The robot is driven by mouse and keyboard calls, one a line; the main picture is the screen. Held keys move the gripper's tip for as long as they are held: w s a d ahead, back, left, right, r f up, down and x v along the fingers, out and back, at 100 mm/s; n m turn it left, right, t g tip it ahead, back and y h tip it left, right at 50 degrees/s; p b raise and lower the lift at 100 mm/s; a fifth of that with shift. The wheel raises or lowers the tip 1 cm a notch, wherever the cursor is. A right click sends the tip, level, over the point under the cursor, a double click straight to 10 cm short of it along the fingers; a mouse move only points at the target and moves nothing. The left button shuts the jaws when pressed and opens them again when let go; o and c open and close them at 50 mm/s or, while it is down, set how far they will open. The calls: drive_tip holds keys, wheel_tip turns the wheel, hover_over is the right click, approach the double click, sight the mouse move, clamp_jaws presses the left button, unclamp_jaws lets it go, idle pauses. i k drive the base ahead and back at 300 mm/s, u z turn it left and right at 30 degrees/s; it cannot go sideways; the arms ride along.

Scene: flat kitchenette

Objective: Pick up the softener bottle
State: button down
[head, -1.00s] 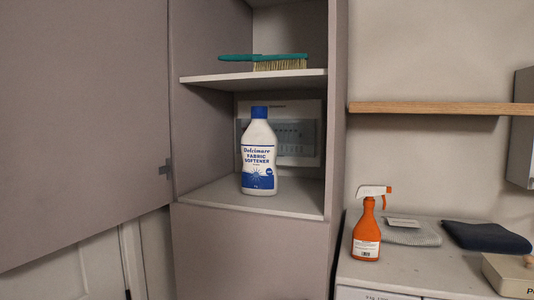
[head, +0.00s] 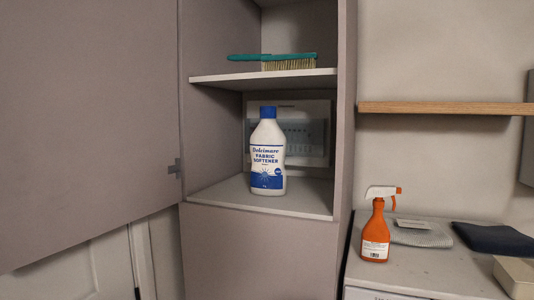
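My gripper is not in the head view.
The cabinet door (head: 85,120) stands open at the left. A teal brush (head: 285,62) lies on the shelf above the bottle. At the right, an orange spray bottle (head: 375,235), a grey cloth (head: 422,237) and a dark cloth (head: 493,238) are on the counter, below a wooden shelf (head: 445,108).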

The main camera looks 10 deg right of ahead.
sight(268, 142)
drive_tip(key=k, duration=1)
drive_tip(key=u, duration=0.85)
drive_tip(key=i, duration=1.75)
drive_tip(key=u, duration=0.05)
